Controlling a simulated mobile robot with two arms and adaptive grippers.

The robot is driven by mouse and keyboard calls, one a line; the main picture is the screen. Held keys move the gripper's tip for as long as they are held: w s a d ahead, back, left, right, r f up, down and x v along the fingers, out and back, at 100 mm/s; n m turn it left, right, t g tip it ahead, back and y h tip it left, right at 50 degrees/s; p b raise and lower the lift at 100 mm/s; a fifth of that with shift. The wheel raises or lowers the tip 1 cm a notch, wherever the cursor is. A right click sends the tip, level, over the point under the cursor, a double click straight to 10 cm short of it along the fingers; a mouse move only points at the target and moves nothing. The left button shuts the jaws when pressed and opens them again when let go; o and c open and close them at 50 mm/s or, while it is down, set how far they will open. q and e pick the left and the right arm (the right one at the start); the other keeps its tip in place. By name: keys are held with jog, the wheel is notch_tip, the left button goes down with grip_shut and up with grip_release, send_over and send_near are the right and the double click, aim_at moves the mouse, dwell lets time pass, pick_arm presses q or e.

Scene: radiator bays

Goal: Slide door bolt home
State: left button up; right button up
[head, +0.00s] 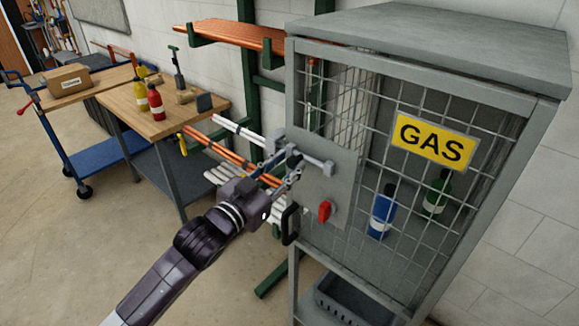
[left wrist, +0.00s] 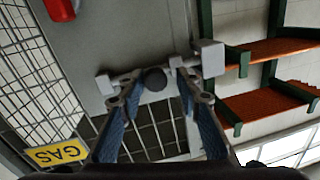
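The door bolt (left wrist: 130,78) is a pale grey rod with a dark round knob (left wrist: 154,79) on the grey lock plate (head: 325,185) of the mesh gas cage. A small grey block (left wrist: 105,85) sits at one end; a larger grey block (left wrist: 209,58) stands toward the other. My left gripper (head: 287,160) is at the bolt. In the left wrist view its blue-padded fingers (left wrist: 158,83) are apart, one on each side of the knob; contact is unclear. My right gripper is out of view.
Below the bolt are a red knob (head: 324,211) and a black door handle (head: 290,224). A yellow GAS sign (head: 434,142) hangs on the mesh, with blue (head: 381,214) and green (head: 436,193) bottles behind. A pipe rack (head: 252,75) and workbench (head: 170,112) stand left.

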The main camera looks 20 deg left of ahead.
pick_arm(q)
jog(key=shift+o, duration=0.2)
jog(key=shift+s, duration=0.25)
jog(key=v, duration=1.1)
jog(key=shift+s, duration=0.25)
jog(key=shift+a+f, duration=0.1)
jog(key=shift+a, duration=0.1)
